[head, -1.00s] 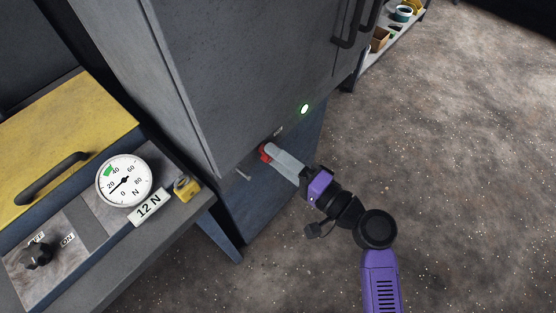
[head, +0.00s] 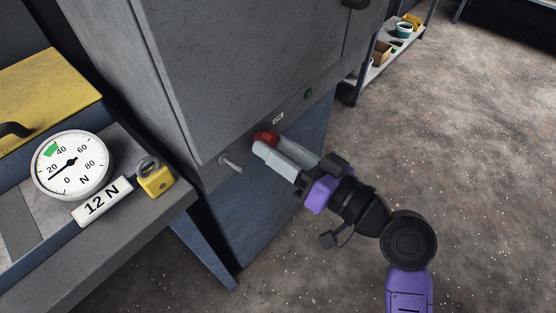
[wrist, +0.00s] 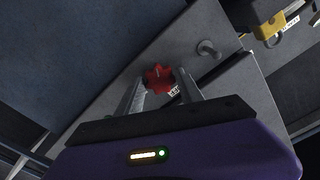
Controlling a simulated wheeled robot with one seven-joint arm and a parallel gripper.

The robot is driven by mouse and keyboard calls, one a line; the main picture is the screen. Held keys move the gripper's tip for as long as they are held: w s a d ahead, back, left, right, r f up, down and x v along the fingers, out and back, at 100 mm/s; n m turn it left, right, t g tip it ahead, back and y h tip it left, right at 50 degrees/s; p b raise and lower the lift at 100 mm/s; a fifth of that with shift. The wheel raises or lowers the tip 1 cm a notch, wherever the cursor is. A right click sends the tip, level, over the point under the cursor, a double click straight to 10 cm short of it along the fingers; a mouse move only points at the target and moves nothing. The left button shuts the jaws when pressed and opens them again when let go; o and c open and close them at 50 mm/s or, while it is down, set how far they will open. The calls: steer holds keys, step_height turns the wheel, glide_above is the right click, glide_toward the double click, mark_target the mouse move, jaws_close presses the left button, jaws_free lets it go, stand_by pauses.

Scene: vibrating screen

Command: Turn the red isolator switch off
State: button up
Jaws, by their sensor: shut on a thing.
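The red isolator switch (head: 266,136) is on the lower front of the grey cabinet (head: 235,75). In the head view my gripper's fingers partly hide it. In the wrist view the star-shaped red knob (wrist: 160,77) sits between the two grey fingertips. My gripper (head: 268,144) is shut on the knob, reaching in from the lower right. A small label (head: 278,118) is above the switch, too small to read.
A metal peg (head: 231,163) sticks out left of the switch. On the bench at left are a dial gauge (head: 72,165), a "12 N" plate (head: 102,201) and a yellow padlock (head: 155,179). A shelf with bins (head: 382,53) stands behind. The floor at right is clear.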

steer(key=shift+f+n+b, duration=0.15)
steer(key=shift+n+b, duration=2.65)
steer(key=shift+b, duration=0.2)
steer(key=o, duration=1.3)
steer(key=shift+v, duration=3.9)
